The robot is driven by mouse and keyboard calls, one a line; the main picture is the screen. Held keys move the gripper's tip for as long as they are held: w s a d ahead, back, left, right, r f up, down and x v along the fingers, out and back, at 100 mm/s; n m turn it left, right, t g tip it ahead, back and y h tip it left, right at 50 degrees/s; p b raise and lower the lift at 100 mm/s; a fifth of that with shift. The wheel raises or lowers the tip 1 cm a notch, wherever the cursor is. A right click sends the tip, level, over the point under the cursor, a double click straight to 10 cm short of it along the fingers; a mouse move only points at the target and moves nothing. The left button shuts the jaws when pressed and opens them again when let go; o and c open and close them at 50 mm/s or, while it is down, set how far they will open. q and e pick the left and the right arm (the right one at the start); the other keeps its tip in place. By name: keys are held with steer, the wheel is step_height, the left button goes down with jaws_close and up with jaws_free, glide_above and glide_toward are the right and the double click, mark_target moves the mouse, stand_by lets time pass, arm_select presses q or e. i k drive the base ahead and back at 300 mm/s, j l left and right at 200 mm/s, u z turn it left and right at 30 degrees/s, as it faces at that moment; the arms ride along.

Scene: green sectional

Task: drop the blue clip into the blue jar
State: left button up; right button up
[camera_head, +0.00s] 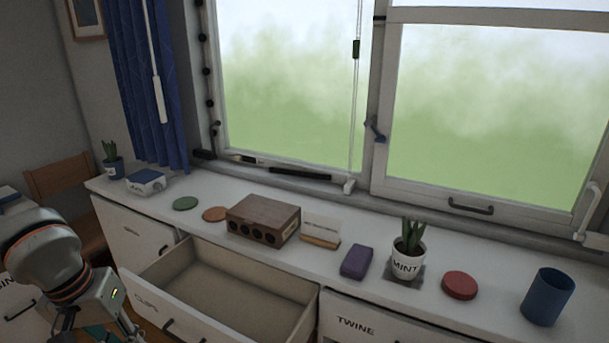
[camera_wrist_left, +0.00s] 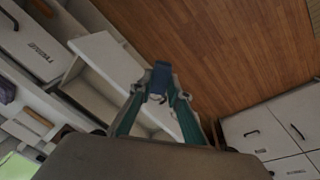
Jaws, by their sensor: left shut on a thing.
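The blue jar (camera_head: 548,297), a dark blue open cylinder, stands upright at the right end of the white counter in the head view. My left gripper (camera_wrist_left: 160,95) is shut on the blue clip (camera_wrist_left: 161,74), which sticks out past the teal fingertips in the left wrist view. In the head view my left arm comes in at the lower left, in front of the open drawer and far from the jar. The fingers are mostly cut off by the lower edge there, and the clip does not show clearly. My right gripper is not in view.
An open, empty-looking drawer (camera_head: 222,280) juts out below the counter (camera_head: 380,262). Window behind.

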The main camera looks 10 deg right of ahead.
mark_target(534, 314)
steer(key=k+z, duration=0.15)
steer(key=z, duration=0.9)
steer(key=i+l+z, duration=0.45)
steer(key=z, duration=0.25)
steer(key=i+l, duration=0.1)
steer(key=i, duration=0.2)
steer(key=i+l, duration=0.15)
steer(key=i, duration=0.15)
